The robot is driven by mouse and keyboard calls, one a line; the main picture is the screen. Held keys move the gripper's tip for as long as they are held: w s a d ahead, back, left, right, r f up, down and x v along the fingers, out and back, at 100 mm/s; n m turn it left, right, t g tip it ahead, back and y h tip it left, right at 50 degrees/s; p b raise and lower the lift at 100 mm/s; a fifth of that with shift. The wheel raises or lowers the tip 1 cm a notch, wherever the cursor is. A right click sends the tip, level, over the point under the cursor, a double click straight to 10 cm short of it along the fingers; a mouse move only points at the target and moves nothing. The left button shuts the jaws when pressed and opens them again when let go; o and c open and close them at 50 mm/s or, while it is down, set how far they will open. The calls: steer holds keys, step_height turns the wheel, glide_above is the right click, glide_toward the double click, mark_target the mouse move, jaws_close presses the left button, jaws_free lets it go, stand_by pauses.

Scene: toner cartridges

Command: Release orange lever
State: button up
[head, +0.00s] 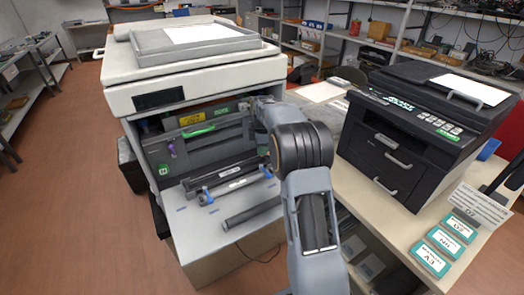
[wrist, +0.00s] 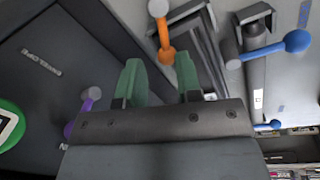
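In the wrist view, the orange lever (wrist: 162,34) has a stem and rounded ends and lies just beyond my gripper (wrist: 157,62). The two green fingers stand apart, with the lever's lower end showing in line with the gap between them. I cannot tell whether the fingers touch it. The gap holds nothing that I can make out. In the head view, my arm reaches into the open front of the large printer (head: 193,68); the fingers and orange lever are not discernible there.
A purple lever (wrist: 88,104) is left of the fingers and a blue lever (wrist: 284,44) is at right. A black printer (head: 410,135) stands at right.

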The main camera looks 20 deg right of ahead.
steer(key=shift+w+f, duration=0.1)
steer(key=shift+f, duration=0.8)
steer(key=shift+c, duration=0.2)
jaws_close()
